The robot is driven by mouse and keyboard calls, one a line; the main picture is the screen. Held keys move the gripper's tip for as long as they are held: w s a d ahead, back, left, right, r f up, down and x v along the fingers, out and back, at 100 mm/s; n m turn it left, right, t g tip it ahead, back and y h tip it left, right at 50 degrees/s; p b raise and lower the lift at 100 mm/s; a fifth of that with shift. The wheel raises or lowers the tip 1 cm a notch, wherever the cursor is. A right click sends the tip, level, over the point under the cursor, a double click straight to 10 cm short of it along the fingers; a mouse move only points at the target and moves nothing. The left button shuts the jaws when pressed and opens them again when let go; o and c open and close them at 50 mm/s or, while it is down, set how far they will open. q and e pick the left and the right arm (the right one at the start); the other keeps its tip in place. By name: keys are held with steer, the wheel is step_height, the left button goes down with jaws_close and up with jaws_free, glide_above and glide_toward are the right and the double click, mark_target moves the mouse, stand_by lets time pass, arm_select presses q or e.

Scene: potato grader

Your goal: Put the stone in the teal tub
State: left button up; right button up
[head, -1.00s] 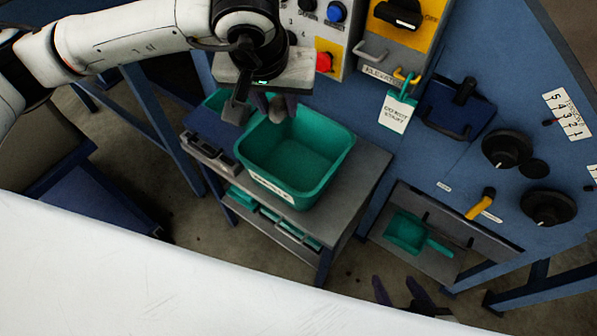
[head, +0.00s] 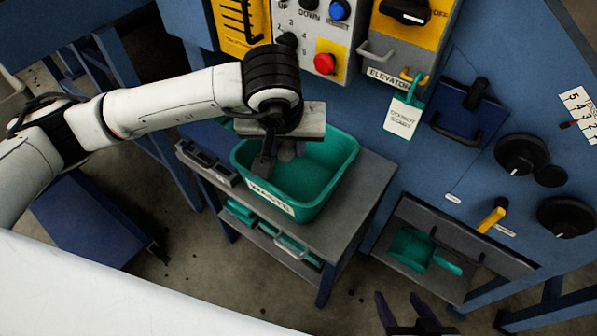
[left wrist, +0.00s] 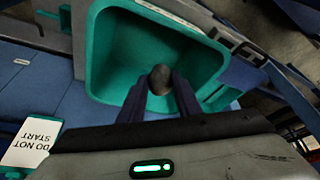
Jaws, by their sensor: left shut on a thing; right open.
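The stone (left wrist: 160,79) is a small grey-brown lump between the fingertips of my left gripper (left wrist: 158,88) in the left wrist view. The teal tub (left wrist: 118,18) opens behind it, and its inside looks empty. In the head view the tub (head: 333,181) stands on a grey side stand, with a label reading WASTE on its front. My left gripper (head: 275,158) points down over the tub's left part, shut on the stone (head: 287,153), which is partly hidden. My right gripper (head: 408,312) is open and empty at the bottom edge, its fingers spread.
The grey stand (head: 362,190) has a shelf of teal trays (head: 262,228) below. A blue machine panel with knobs, a red button (head: 325,64) and a hanging tag (head: 403,116) rises behind the tub. A teal scoop (head: 420,250) lies in a recess at right.

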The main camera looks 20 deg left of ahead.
arm_select(q)
steer(key=o, duration=1.2)
steer(key=shift+s+r, duration=0.1)
steer(key=shift+r, duration=0.25)
steer(key=v, duration=0.9)
steer(key=shift+s+r+p, duration=0.15)
steer(key=shift+r+p, duration=0.15)
steer(key=shift+p, duration=0.05)
